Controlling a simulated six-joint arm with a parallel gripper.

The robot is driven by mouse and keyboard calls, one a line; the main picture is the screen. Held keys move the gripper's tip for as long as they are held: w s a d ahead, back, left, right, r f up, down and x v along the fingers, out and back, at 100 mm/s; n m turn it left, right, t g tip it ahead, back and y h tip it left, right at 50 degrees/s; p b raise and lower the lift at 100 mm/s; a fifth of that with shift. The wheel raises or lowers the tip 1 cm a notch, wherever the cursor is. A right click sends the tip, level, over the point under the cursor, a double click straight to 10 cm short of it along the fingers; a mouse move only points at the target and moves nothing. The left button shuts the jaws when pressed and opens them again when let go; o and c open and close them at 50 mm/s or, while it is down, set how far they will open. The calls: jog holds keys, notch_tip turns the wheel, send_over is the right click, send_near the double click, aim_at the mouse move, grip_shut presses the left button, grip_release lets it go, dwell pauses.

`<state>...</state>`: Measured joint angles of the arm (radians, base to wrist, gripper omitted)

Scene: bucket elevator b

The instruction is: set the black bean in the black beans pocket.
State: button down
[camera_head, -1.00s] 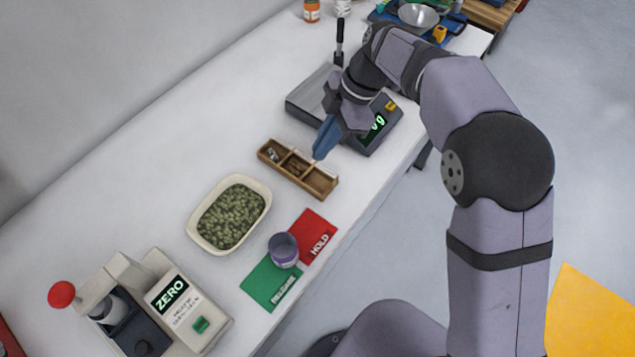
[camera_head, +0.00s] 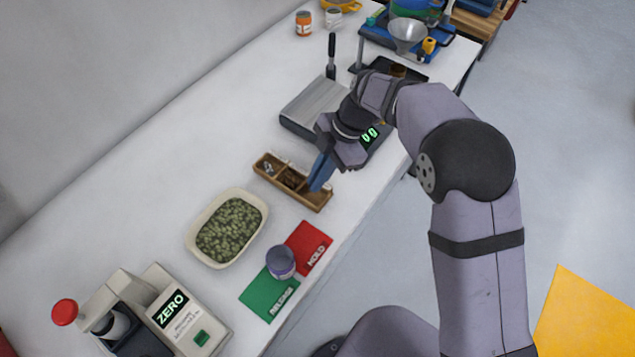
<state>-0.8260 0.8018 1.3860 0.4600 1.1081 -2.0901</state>
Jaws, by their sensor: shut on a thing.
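My gripper (camera_head: 319,184) is over the right part of the wooden tray with pockets (camera_head: 316,203), its blue fingers pointing down. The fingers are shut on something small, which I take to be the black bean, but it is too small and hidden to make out. The tray has three pockets in a row. The left pocket holds small pale or grey pieces, and the middle one holds dark brown pieces. The right pocket is partly covered by the fingers. I cannot read any pocket labels.
A dish of green beans (camera_head: 190,238) stands left of the tray. A purple-lidded jar (camera_head: 281,262) stands on the green card (camera_head: 262,300), beside the red HOLD card (camera_head: 316,240). A scale (camera_head: 298,112) lies behind the tray, and a ZERO device (camera_head: 172,309) sits front left.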

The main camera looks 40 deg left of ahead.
jog(key=shift+f+p, duration=0.65)
jog(key=shift+f, duration=1.3)
jog(key=shift+f, duration=0.15)
jog(key=c, duration=2.2)
grip_release()
jog(key=shift+o, duration=0.2)
jog(key=shift+r, duration=0.25)
jog(key=shift+w+d+r+b, duration=0.1)
jog(key=shift+w+r+b, duration=0.15)
jog(key=shift+r+b, duration=0.05)
jog(key=b+v, duration=0.3)
jog(key=v, duration=0.8)
jog(key=shift+b, duration=0.4)
jog(key=shift+d, duration=0.15)
